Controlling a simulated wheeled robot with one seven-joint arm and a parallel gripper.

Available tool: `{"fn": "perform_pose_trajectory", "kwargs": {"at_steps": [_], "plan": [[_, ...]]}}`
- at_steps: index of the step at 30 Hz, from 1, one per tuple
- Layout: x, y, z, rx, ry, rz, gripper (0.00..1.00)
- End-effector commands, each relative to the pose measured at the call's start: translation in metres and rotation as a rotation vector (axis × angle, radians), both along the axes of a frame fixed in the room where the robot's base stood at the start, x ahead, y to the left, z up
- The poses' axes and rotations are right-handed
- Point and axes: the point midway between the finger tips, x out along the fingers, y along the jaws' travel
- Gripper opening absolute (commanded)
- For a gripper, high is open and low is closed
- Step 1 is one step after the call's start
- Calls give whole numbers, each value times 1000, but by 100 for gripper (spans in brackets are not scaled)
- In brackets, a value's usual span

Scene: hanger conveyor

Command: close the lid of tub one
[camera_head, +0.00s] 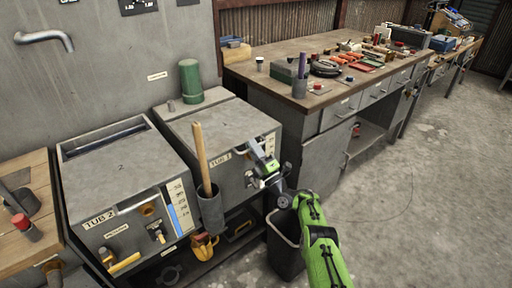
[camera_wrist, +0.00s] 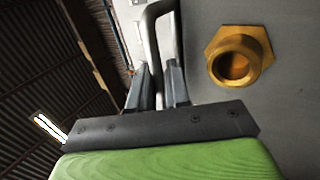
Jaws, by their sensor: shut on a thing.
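Tub one (camera_head: 234,176), a grey metal box labelled "TUB 1", stands to the right of tub 2. Its flat grey top (camera_head: 212,122) looks level, and I see no opening into it from here. My gripper (camera_head: 262,170) is at the right part of its front. In the wrist view my gripper (camera_wrist: 160,88) is shut on a bent grey bar handle (camera_wrist: 150,38). A brass hex fitting (camera_wrist: 238,55) sits on the grey panel right of the fingers. The head view does not clearly show how the handle joins the lid.
Tub 2 (camera_head: 120,168) shows a dark slot along its back edge. A holder (camera_head: 211,212) with a wooden stick (camera_head: 202,155) hangs between the tubs. A green cylinder (camera_head: 190,81) stands behind tub one. A dark bin (camera_head: 283,250) is below my arm. The right floor is clear.

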Motion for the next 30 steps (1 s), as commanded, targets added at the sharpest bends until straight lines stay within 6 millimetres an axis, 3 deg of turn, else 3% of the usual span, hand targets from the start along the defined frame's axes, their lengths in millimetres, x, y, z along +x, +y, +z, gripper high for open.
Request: {"fn": "perform_pose_trajectory", "kwargs": {"at_steps": [7, 8, 11, 23, 30], "plan": [[1, 0, -4, -7, 7, -5, 0], [1, 0, -4, -7, 7, -5, 19], [1, 0, -4, -7, 7, -5, 33], [-5, -5, -6, -5, 8, -2, 33], [-48, -35, -36, -4, 11, -4, 33]]}}
